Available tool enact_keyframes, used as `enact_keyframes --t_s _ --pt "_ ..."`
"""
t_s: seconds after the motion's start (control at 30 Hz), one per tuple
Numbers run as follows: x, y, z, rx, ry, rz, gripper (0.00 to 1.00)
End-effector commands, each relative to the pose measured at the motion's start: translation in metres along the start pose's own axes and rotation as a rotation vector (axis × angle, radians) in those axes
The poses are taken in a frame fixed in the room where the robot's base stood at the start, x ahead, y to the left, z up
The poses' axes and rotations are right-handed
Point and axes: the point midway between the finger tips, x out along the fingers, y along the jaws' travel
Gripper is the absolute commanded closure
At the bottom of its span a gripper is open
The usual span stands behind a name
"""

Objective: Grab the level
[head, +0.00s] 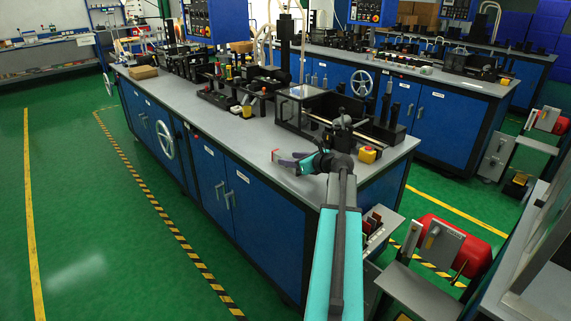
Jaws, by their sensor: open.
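I cannot make out a level with certainty in the head view. My arm reaches up from the bottom of the picture, and my gripper (283,158) is over the near part of the grey bench top (245,172), pointing left. My gripper is open. A small reddish patch shows at its tip; I cannot tell whether it is part of the gripper or a separate thing. My wrist hides a part of the bench behind it.
A clear-walled box (297,106) and black machine parts stand behind my gripper. A yellow block with a red button (368,154) sits right of my wrist. A red cylinder (455,246) is at the lower right. The green floor (80,230) at left is clear.

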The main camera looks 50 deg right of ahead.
Motion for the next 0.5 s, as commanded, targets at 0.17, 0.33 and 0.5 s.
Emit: enact_keyframes --t_s 0.17,0.33,0.5 --pt "0.021 -0.001 0.000 0.001 0.000 0.001 0.52" --pt "0.028 -0.001 0.000 0.000 0.000 -0.001 0.52" --pt "0.028 -0.001 0.000 0.000 0.000 -0.001 0.52"
